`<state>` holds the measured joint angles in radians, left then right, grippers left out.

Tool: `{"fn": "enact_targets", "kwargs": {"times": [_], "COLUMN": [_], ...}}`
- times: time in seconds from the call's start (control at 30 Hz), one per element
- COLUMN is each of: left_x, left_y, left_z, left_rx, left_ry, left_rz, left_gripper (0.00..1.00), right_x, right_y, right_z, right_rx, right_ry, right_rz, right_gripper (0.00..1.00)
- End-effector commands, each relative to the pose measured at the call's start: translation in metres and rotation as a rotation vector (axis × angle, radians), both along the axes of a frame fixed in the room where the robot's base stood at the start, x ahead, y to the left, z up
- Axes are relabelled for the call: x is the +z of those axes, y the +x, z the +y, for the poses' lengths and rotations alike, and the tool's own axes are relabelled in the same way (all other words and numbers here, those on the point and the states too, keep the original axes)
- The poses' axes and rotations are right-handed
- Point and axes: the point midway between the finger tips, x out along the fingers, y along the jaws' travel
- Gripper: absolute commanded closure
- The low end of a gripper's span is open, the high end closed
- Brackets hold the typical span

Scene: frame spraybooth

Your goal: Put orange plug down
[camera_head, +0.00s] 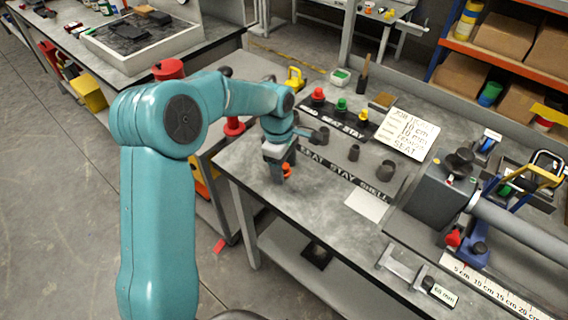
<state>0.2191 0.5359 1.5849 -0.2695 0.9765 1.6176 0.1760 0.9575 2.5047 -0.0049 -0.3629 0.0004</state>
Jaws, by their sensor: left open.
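My left gripper (280,176) points down over the left end of the grey workbench (255,165). Its jaws are open. The orange plug (287,171) is right at the fingertips, partly hidden behind them. It appears to be on the bench top; I cannot tell whether a finger touches it. My right gripper is not in view.
Beside the gripper lies a dark strip lettered SEAT STAY SHELL (345,173) with dark cylinders behind it. Red, green and yellow knobs stand on a black board (335,122). A white card (367,205) lies to the right, before a large clamp fixture (440,190).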

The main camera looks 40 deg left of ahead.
Motion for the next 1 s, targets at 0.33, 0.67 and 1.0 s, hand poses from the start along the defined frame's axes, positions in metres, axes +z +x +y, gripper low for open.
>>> {"fn": "enact_targets", "kwargs": {"times": [0.33, 0.67, 1.0], "left_x": [0.056, 0.116, 0.123], "left_y": [0.001, -0.001, -0.001], "left_z": [0.007, 0.013, 0.014], "left_rx": [0.001, 0.0, 0.0], "left_ry": [0.002, 0.0, 0.0], "left_rz": [-0.006, -0.002, 0.0], "left_gripper": [0.38, 0.38, 0.38], "right_x": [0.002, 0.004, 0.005], "right_y": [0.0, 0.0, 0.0], "right_z": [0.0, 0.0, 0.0], "right_rx": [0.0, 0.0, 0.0], "right_ry": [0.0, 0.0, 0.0], "right_rz": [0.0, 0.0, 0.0], "right_gripper": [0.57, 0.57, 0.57]}}
